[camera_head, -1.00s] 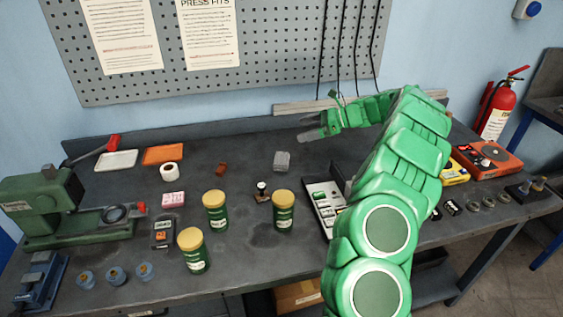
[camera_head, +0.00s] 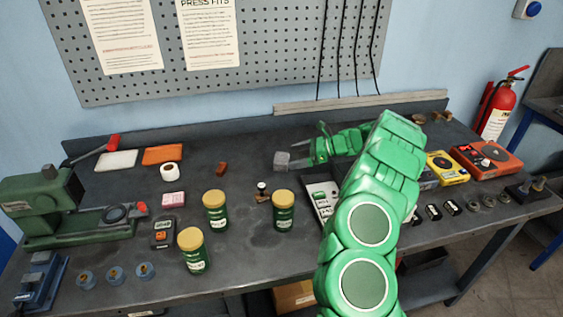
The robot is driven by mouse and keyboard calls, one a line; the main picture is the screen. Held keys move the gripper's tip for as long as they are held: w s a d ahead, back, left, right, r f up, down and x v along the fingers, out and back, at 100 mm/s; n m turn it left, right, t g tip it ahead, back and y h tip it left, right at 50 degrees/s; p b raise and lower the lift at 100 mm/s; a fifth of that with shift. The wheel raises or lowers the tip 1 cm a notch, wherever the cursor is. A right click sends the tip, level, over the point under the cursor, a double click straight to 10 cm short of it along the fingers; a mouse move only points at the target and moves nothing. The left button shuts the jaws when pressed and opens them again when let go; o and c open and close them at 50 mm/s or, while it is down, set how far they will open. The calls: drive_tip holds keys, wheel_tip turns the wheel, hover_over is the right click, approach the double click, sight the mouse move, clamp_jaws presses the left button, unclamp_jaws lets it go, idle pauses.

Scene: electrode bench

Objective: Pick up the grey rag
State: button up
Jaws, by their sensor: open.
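The grey rag (camera_head: 281,159) is a small folded pad on the dark bench, in the middle toward the back. My gripper (camera_head: 291,161) reaches in low from the right, with its jaws open. Its fingertips are at the rag's right edge and overlap it in this view. I cannot tell whether they touch it. The rag's right end is partly hidden by the fingers.
Several green jars with yellow lids, one of them here (camera_head: 283,211), and a small dark stamp-like object (camera_head: 262,189) stand in front of the rag. A brown block (camera_head: 221,169) sits left of the rag.

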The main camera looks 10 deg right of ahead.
sight(285, 158)
drive_tip(key=x, duration=0.4)
drive_tip(key=shift+w+a+f, duration=0.2)
drive_tip(key=shift+a, duration=0.1)
drive_tip(key=shift+c, duration=0.5)
drive_tip(key=c, duration=0.5)
drive_tip(key=shift+c, duration=0.2)
drive_tip(key=shift+r, duration=0.15)
